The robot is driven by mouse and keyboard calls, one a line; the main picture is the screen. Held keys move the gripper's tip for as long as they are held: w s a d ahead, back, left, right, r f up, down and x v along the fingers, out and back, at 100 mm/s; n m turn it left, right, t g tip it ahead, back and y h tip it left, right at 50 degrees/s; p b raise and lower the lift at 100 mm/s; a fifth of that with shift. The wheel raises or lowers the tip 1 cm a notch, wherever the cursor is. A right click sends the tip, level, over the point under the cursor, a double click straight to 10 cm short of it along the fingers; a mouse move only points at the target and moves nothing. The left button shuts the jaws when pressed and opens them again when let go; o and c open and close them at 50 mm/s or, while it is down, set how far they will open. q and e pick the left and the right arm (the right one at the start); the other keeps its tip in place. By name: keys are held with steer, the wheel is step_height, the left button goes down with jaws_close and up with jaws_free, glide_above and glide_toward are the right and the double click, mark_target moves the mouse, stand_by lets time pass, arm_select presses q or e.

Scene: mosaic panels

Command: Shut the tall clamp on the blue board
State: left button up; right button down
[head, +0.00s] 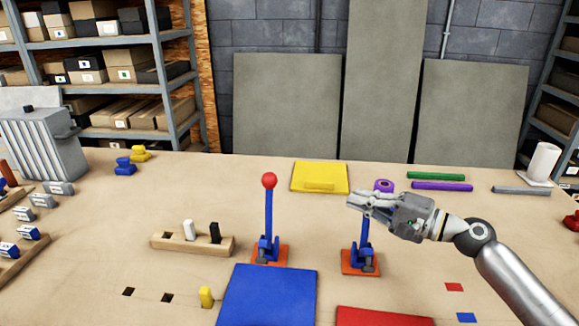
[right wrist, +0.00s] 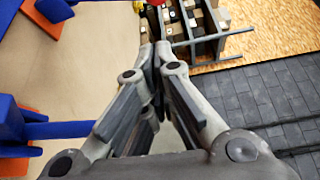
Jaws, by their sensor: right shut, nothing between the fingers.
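The tall clamp (head: 267,222) stands on an orange base at the back edge of the blue board (head: 265,297). Its blue handle points straight up and ends in a red ball knob (head: 269,181). In the right wrist view a red knob (right wrist: 156,2) shows at the top edge, beyond the fingertips. My right gripper (head: 350,199) is shut and empty, pointing left, to the right of the tall clamp and apart from it. It hides the top of a second clamp (head: 361,255). My left gripper is not in view.
A red board (head: 385,317) lies at the front. A wooden block with pegs (head: 192,244) is left of the tall clamp, and a yellow block (head: 206,297) is left of the blue board. A yellow board (head: 319,177) lies farther back.

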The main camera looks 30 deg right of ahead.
arm_select(q)
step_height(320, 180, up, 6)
steer(key=p, duration=0.6)
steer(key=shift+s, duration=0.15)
arm_select(e)
steer(key=x, duration=1.9)
steer(key=shift+a, duration=0.25)
steer(key=shift+w, duration=0.1)
arm_select(q)
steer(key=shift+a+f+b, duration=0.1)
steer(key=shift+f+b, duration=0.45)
steer(key=shift+b, duration=0.05)
arm_select(e)
steer(key=s+a+r+n, duration=0.2)
steer(key=s+a, duration=0.3)
steer(key=s, duration=0.2)
steer(key=shift+a+n+t+y, duration=0.15)
steer(key=shift+n+t+y, duration=0.25)
